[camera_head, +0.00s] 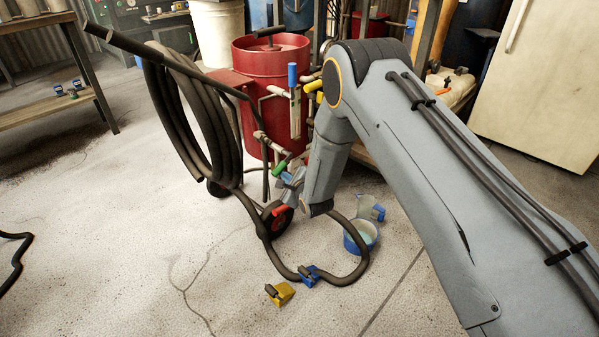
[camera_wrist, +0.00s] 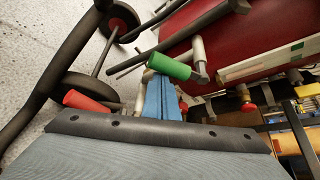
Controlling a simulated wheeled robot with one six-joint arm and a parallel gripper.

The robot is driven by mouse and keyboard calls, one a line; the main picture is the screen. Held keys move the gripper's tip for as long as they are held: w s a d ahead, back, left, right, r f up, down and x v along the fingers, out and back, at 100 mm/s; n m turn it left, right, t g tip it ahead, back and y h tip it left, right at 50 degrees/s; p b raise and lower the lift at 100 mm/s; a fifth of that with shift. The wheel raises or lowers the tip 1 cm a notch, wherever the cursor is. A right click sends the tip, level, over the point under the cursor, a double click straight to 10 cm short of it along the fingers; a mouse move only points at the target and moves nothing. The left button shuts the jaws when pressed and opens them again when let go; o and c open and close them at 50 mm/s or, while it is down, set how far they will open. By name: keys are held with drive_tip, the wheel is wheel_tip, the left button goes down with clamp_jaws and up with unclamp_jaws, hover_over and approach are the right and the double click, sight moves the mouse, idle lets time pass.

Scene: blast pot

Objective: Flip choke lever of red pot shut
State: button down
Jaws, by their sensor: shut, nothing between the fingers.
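The red pot (camera_head: 270,72) stands on a wheeled frame with pipes and coloured handles on its right side. A green handle (camera_head: 279,168) is low on the pipework and shows in the wrist view (camera_wrist: 170,66). A red-orange handle (camera_head: 280,210) is lower, and also in the wrist view (camera_wrist: 87,107). A blue handle (camera_head: 292,75) and a yellow handle (camera_head: 313,86) sit higher up. I cannot tell which is the choke lever. My gripper (camera_wrist: 166,98) is shut and empty, close beside the green handle, with the red-orange one to its left. Contact is unclear.
A thick black hose coil (camera_head: 182,115) hangs at the pot's left and loops along the floor. A blue tub (camera_head: 361,237), a yellow item (camera_head: 280,293) and a small blue item (camera_head: 309,275) are on the floor. Open floor lies front left.

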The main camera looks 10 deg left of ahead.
drive_tip(key=shift+s+a+r+p, duration=0.1)
drive_tip(key=shift+s+r+p, duration=0.15)
drive_tip(key=shift+r+p, duration=0.4)
drive_tip(key=shift+s+a+r+p, duration=0.1)
drive_tip(key=shift+s+r+p, duration=0.15)
drive_tip(key=shift+r+p, duration=0.4)
drive_tip(key=shift+r, duration=0.2)
drive_tip(key=shift+w+a+r+p, duration=0.15)
drive_tip(key=shift+a+r+p, duration=0.05)
drive_tip(key=shift+r+p, duration=0.2)
approach(279, 167)
drive_tip(key=d+f, duration=0.1)
drive_tip(key=d, duration=0.2)
drive_tip(key=d+f, duration=0.1)
drive_tip(key=shift+w+d+f+p, duration=0.15)
drive_tip(key=shift+d+f+p, duration=0.2)
drive_tip(key=shift+p, duration=0.05)
